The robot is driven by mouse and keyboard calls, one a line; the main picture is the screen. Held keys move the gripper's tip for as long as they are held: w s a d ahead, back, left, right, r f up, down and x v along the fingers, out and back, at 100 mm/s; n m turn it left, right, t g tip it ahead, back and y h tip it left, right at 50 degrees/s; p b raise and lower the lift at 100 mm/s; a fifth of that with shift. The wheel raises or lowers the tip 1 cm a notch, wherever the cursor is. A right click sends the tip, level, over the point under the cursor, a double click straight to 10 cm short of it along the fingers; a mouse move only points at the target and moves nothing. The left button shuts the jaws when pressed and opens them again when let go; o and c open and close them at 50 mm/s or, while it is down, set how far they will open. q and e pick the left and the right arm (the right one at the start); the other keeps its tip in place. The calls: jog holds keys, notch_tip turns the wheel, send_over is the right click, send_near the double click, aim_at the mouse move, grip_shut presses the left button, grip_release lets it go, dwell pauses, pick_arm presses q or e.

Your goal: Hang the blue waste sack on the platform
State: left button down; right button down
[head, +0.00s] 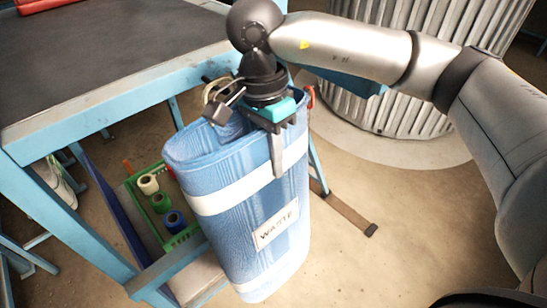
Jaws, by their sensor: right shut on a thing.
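The blue waste sack (290,190) has white bands and a label reading WASTE. It stands out upright beside the right side of the blue-framed platform (130,90) with a dark top. My right gripper (278,150) points down at the sack's upper rim and is shut on it, with one finger showing on the outer face. The other finger is hidden. Cords show at the sack's top near the platform edge; whether they are hooked on anything cannot be told. My left gripper is not in view.
A green crate (181,238) with several spools is on the platform's lower shelf. A large ribbed metal bin (400,105) stands behind my right arm. A brown strip (345,213) lies on the floor. The floor at lower right is clear.

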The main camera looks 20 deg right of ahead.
jog(key=c, duration=0.9)
grip_release()
jog(key=shift+c, duration=0.2)
jog(key=shift+r, duration=0.15)
jog(key=shift+w+a+r+p, duration=0.1)
jog(key=shift+w+r+p, duration=0.1)
jog(key=shift+r+p, duration=0.95)
jog(key=shift+w+a+r+p, duration=0.15)
jog(key=shift+r+p, duration=0.35)
jog(key=shift+r, duration=1.25)
jog(key=shift+w+r+p, duration=0.25)
jog(key=shift+r+p, duration=0.6)
jog(key=shift+r, duration=0.6)
